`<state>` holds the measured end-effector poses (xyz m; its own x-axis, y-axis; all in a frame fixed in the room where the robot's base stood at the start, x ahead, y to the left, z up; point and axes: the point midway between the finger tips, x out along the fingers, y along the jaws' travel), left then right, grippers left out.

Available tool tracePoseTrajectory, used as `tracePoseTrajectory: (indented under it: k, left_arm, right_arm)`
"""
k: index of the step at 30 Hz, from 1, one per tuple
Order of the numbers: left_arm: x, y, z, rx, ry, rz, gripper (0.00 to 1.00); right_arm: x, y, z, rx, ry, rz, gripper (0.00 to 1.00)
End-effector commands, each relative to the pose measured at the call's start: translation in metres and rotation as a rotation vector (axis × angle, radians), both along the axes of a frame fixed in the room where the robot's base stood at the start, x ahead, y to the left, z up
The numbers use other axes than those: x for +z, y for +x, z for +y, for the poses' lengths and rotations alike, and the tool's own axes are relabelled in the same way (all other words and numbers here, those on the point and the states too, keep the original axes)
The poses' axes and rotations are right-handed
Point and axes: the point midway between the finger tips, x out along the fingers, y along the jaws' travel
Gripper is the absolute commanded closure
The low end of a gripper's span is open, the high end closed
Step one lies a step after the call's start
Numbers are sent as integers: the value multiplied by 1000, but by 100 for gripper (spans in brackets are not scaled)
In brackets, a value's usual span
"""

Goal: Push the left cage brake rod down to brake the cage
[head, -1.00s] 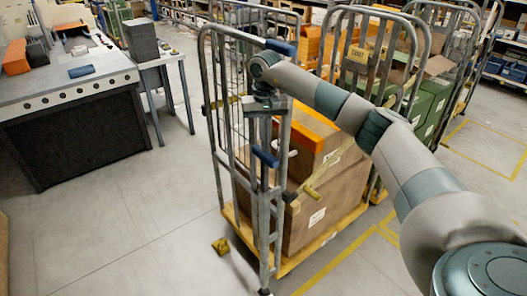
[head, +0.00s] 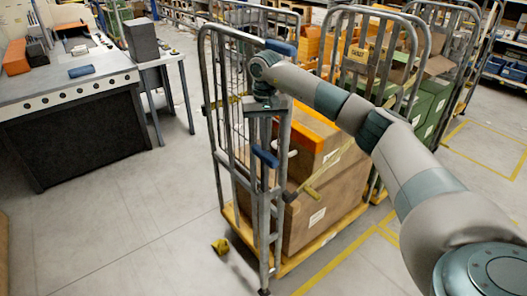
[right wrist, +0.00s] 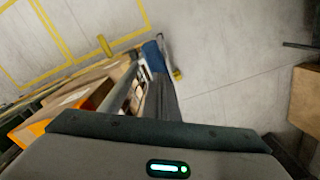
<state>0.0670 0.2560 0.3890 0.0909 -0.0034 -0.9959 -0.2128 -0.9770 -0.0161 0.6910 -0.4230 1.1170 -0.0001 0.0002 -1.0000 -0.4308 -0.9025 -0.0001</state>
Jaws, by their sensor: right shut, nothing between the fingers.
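The left cage (head: 218,150) is a grey wire roll cage on a yellow base, loaded with brown boxes. A blue grip (head: 264,155) sits on an upright rod at its near end; it looks like the brake rod. The blue grip also shows in the right wrist view (right wrist: 153,56). My right gripper (head: 264,132) is shut and empty, pointing down just above the blue grip. I cannot tell whether it touches. Its fingertips are hard to make out in both views. My left gripper is not in view.
A rod with a yellow grip (head: 311,191) sticks out beside the boxes (head: 325,205). A second cage (head: 428,42) stands right behind. A workbench (head: 70,90) is at left, with clear floor between.

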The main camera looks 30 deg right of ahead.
Motion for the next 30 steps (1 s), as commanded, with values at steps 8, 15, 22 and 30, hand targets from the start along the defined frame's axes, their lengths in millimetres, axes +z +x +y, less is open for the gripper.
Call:
tracePoseTrajectory:
  k: [8, 15, 22, 30]
  left_arm:
    - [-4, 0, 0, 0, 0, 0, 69]
    - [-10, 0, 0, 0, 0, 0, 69]
    - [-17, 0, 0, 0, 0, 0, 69]
    - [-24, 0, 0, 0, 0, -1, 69]
  right_arm:
    - [-5, 0, 0, 0, 0, 0, 100]
    - [-15, 0, 0, 0, 0, 0, 100]
    - [-25, 0, 0, 0, 0, 2, 100]
    - [-37, -1, 0, 0, -1, 3, 100]
